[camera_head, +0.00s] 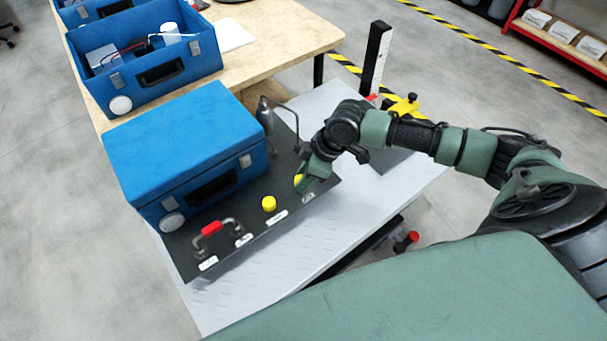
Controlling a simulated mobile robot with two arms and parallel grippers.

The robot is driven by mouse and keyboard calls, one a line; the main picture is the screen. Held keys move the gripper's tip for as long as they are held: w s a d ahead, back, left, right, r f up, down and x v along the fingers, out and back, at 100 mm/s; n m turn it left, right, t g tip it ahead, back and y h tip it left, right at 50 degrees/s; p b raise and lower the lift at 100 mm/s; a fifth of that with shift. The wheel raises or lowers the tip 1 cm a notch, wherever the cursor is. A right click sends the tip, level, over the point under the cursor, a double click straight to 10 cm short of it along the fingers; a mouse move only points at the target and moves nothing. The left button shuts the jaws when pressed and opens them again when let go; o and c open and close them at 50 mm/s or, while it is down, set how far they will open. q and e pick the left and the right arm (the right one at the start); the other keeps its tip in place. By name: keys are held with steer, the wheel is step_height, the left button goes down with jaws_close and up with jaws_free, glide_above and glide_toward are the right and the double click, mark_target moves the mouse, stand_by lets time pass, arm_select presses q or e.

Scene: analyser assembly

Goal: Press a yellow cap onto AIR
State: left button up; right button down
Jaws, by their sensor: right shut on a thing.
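A dark panel (185,246) lies on the light metal cart top, with several white labels along its front edge, too small to read; I cannot tell which one is AIR. One yellow cap (269,203) sits on the panel behind a label (277,219). My right gripper (303,184) is low over the panel's right end, near the rightmost label (308,197). It is shut on a second yellow cap (298,180), partly hidden by the fingers. I cannot tell whether this cap touches a port beneath. My left gripper is not in view.
A closed blue case (183,143) stands on the panel's left. Open blue case (150,62) stands on the wooden table. Bare cart top (330,225) lies in front.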

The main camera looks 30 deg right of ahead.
steer(key=shift+f, duration=0.55)
steer(key=c, duration=0.9)
jaws_free()
steer(key=v, duration=0.7)
steer(key=shift+s+d+r, duration=0.15)
steer(key=shift+r, duration=0.15)
